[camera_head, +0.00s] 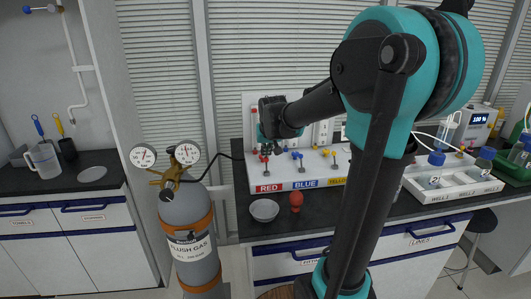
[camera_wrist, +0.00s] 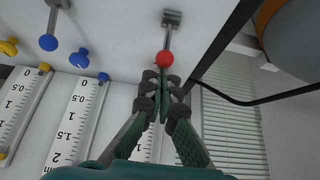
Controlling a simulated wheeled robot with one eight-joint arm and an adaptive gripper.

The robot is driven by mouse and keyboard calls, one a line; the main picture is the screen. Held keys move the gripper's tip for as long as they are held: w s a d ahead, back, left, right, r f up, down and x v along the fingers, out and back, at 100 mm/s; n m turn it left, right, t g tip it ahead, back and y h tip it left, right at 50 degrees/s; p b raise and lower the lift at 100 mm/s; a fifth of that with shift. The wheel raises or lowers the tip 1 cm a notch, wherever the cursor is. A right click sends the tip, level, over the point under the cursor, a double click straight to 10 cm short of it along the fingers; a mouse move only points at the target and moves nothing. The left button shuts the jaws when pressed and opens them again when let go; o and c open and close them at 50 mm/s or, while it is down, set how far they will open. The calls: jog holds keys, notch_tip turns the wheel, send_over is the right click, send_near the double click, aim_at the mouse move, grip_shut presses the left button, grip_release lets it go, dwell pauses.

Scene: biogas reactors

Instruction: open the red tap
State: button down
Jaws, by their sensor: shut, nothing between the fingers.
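The red tap shows in the wrist view as a metal lever with a round red knob (camera_wrist: 165,58) at its end. The lever runs up the picture to a metal fitting on the white panel. My gripper (camera_wrist: 161,80) is shut and empty, its fingertips right at the knob's lower edge; I cannot tell whether they touch it. In the head view my gripper (camera_head: 267,146) is over the RED section of the white tap unit (camera_head: 312,174), and mostly hides the tap there.
Blue knobs (camera_wrist: 48,42) and yellow knobs (camera_wrist: 8,48) sit left of the red tap in the wrist view, with white scales below. A dark cable (camera_wrist: 215,45) runs to the right. A flush gas cylinder (camera_head: 188,225), white bowl (camera_head: 264,210) and red object (camera_head: 296,200) are nearby.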

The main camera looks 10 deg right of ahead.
jog(key=s+t, duration=0.3)
jog(key=shift+t, duration=0.4)
jog(key=shift+w+r, duration=0.1)
jog(key=shift+w, duration=0.05)
jog(key=shift+r, duration=0.15)
jog(key=shift+r, duration=0.65)
